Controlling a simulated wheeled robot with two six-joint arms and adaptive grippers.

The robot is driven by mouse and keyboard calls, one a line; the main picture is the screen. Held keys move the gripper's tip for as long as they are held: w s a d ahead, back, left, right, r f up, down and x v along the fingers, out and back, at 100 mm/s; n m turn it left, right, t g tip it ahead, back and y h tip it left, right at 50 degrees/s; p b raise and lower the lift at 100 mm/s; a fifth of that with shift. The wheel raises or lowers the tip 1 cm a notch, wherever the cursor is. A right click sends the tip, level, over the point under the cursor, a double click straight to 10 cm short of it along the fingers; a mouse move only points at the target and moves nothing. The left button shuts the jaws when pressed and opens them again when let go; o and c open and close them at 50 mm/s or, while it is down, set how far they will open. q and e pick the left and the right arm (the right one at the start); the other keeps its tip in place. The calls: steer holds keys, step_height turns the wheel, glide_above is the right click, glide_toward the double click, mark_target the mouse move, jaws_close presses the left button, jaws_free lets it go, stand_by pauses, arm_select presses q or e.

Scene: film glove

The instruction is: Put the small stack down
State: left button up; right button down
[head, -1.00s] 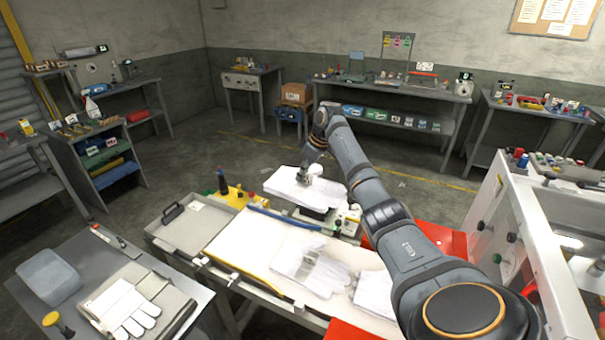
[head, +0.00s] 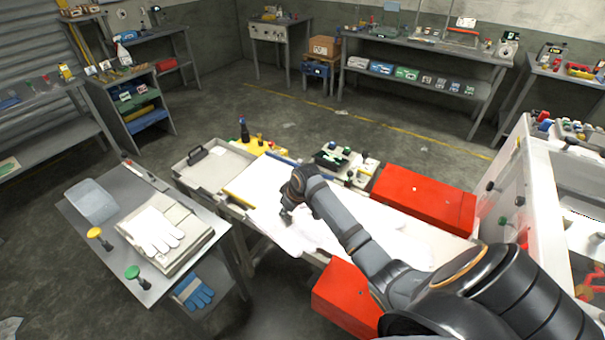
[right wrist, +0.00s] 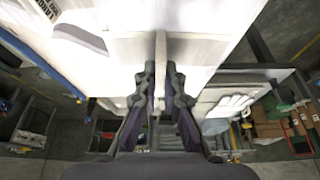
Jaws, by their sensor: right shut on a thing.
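My right gripper (head: 286,212) is shut on a small white stack (head: 272,228), above or at the front left of the white worktable (head: 250,185). I cannot tell whether the stack touches the surface. In the right wrist view the two dark fingers (right wrist: 161,78) pinch a thin white edge, with the white stack (right wrist: 195,20) filling the top of the picture. More white material (head: 400,245) lies on the worktable, partly behind my right arm. My left gripper is not in view.
Red boxes (head: 425,192) flank the worktable. A white machine (head: 520,165) stands at right.

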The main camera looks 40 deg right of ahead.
steer(key=s+a+f+m+h+b, duration=0.1)
steer(key=s+a+f+m+b, duration=0.2)
steer(key=s+a+f, duration=0.65)
arm_select(q)
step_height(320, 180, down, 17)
steer(key=b, duration=1.4)
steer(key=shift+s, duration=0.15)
arm_select(e)
step_height(320, 180, down, 13)
steer(key=s+a, duration=0.1)
steer(key=shift+s+a+r+m, duration=0.2)
steer(key=shift+s+a+m, duration=0.1)
steer(key=shift+s+a, duration=0.05)
